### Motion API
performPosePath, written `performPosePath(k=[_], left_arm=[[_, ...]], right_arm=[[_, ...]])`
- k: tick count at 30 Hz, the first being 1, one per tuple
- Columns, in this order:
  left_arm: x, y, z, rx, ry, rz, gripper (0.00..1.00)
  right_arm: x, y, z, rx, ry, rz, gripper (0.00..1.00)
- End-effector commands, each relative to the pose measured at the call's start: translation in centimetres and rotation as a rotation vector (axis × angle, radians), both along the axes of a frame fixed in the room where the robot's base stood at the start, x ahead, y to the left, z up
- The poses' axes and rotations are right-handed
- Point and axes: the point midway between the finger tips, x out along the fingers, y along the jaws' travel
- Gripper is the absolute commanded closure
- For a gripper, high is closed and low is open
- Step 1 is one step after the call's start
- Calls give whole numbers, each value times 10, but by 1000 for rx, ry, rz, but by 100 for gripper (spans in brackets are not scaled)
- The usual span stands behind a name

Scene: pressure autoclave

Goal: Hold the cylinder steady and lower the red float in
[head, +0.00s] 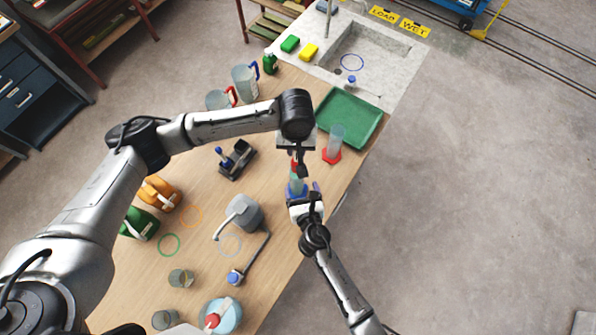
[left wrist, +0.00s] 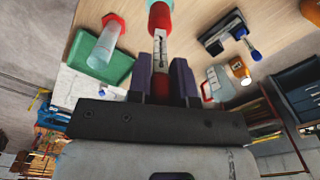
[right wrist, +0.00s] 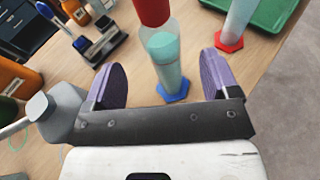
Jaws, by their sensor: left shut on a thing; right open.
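The measuring cylinder (right wrist: 164,55) stands upright on its blue foot (right wrist: 172,91), with teal liquid in it. It also shows in the head view (head: 297,186). The red float (right wrist: 152,9) is right at the cylinder's top; I cannot tell whether its lower end is inside the mouth. My left gripper (left wrist: 160,72) is shut on the float's scaled stem (left wrist: 159,48), above the cylinder in the head view (head: 300,166). My right gripper (right wrist: 160,68) is open, its purple fingers on either side of the cylinder, with gaps visible on both sides.
Another clear cylinder on a red foot (head: 333,155) stands close by, before the green tray (head: 349,118). A grey container (head: 243,213) stands left of my right gripper. A black stand with a blue part (head: 236,158) lies further left. The table's right edge is near.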

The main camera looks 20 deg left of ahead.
Motion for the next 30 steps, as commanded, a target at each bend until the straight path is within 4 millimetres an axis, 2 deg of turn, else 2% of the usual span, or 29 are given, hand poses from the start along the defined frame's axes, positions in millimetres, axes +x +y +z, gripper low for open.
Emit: performPosePath(k=[6, 9, 21, 30], left_arm=[[0, 0, 0, 0, 0, 0, 100], [0, 0, 0, 0, 0, 0, 100], [0, 0, 0, 0, 0, 0, 100], [0, 0, 0, 0, 0, 0, 100]], right_arm=[[30, 21, -10, 3, 1, -4, 19], [40, 29, -15, 2, 6, -1, 19], [57, 40, -22, 1, 3, -1, 19], [61, 42, -23, 3, 3, 0, 19]])
